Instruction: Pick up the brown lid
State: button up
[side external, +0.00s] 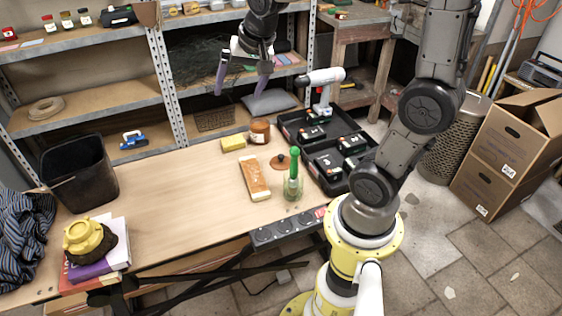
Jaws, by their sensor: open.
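The brown lid (280,161) is a flat round disc with a small dark knob. It lies on the wooden workbench (180,210), toward the bench's right end. My gripper (242,92) is open, with its two purple-grey fingers pointing down and apart. It hangs well above the bench, up and left of the lid in the picture, touching nothing.
An amber jar (260,131) and a yellow sponge (233,143) stand behind the lid. A wood-and-white block (254,178) and a green-topped bottle (293,177) are in front. An open black tool case (325,165) is to the right. The bench's middle is clear.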

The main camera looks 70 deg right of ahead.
jog(key=w+d+f+m+g, duration=0.2)
jog(key=w+d+f+m, duration=0.1)
jog(key=d+f, duration=0.45)
jog(key=m+g+y, duration=0.1)
jog(key=m+g, duration=0.2)
jog(key=m, duration=0.1)
send_over(281, 156)
notch_tip(281, 156, down, 14)
jog(key=f, duration=0.8)
jog(key=shift+s+a, duration=0.1)
jog(key=shift+s, duration=0.15)
jog(key=shift+w+d+f, duration=0.15)
jog(key=shift+f, duration=1.35)
jog(key=shift+w+d+f, duration=0.1)
jog(key=shift+w+f, duration=0.05)
jog(key=shift+f, duration=1.3)
jog(key=c, duration=1.2)
jog(key=shift+s+a+f, duration=0.1)
grip_shut()
